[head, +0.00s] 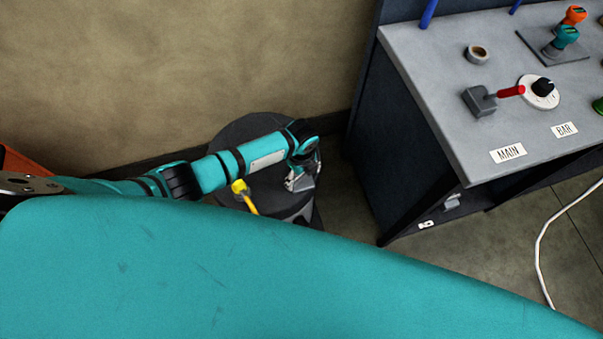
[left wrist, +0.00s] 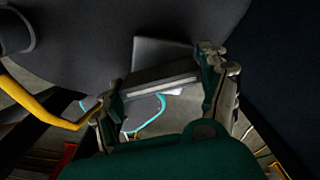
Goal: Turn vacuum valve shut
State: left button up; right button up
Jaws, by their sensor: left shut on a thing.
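A red-handled lever (head: 510,91) on a small grey block (head: 480,101) lies on the grey bench top, beside a white dial with a black knob (head: 543,87). It looks like a valve; no label names it as the vacuum valve. My left gripper (head: 302,180) is far from it, low beside the bench and over a dark round drum (head: 262,205). In the left wrist view my gripper (left wrist: 165,85) is shut on a grey bar-like piece (left wrist: 160,78) at the drum's edge. Its far end is unclear. My right gripper is not in view.
A yellow handle or tube (head: 247,198) rises at the drum, left of my gripper. The bench (head: 425,55) stands close on the right, with MAIN (head: 508,152) and BAR (head: 565,129) labels. A white cable (head: 540,250) lies on the floor. A wall is behind.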

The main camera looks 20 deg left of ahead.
pick_arm(q)
jog(key=m+b, duration=0.1)
jog(key=m, duration=0.4)
jog(key=shift+m, duration=0.3)
dwell(0.4)
jog(key=o, duration=1.1)
jog(key=shift+o, duration=0.2)
jog(key=shift+r, duration=0.25)
notch_tip(320, 180, up, 12)
jog(key=shift+f, duration=0.2)
jog(key=shift+s+f, duration=0.1)
